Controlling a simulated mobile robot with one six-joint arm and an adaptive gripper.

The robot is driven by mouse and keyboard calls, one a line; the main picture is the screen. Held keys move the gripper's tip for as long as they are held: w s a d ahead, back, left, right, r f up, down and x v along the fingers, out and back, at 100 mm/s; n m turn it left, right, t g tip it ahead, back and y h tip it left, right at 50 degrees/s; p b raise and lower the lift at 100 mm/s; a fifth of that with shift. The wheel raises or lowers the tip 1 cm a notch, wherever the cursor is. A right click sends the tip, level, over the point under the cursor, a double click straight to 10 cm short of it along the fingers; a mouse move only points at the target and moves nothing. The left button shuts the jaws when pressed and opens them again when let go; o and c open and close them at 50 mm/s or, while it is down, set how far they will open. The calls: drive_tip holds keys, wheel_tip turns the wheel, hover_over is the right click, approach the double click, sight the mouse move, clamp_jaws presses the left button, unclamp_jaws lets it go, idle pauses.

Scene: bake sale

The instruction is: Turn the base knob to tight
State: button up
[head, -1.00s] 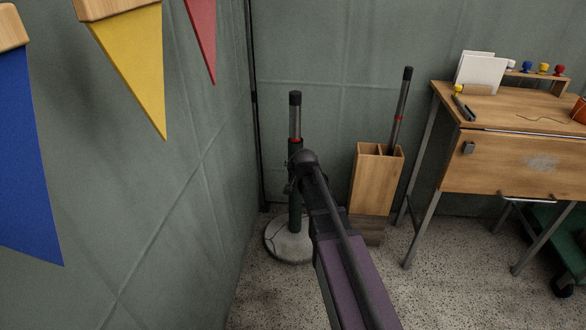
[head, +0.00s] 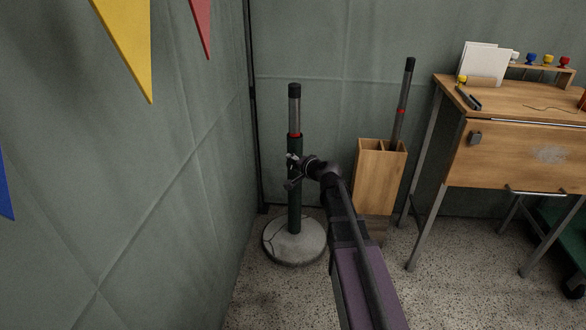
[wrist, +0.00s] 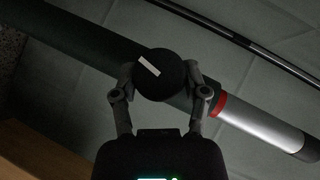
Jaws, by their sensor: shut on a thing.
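The base pole (head: 295,190) stands upright on a round grey foot (head: 294,240) in the corner, with a dark green lower tube, a red ring and a silver upper tube with a black cap. The base knob (wrist: 161,74) is round and black with a white line mark, on the side of the pole. In the wrist view the line slants, upper left to lower right. My gripper (wrist: 160,82) is shut on the knob, one finger on each side. In the head view my gripper (head: 302,170) meets the pole just below the red ring; the knob is mostly hidden there.
A wooden box (head: 375,180) holding another pole (head: 403,105) stands right of my arm. A wooden desk (head: 520,155) is farther right. The fabric wall (head: 175,180) is close on the left, with hanging pennants (head: 130,40).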

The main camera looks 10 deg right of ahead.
drive_tip(key=shift+f+m+t+y+b, duration=0.1)
drive_tip(key=shift+m+t+y+b, duration=0.4)
drive_tip(key=shift+b, duration=0.35)
drive_tip(key=o, duration=1.1)
drive_tip(key=shift+o, duration=0.2)
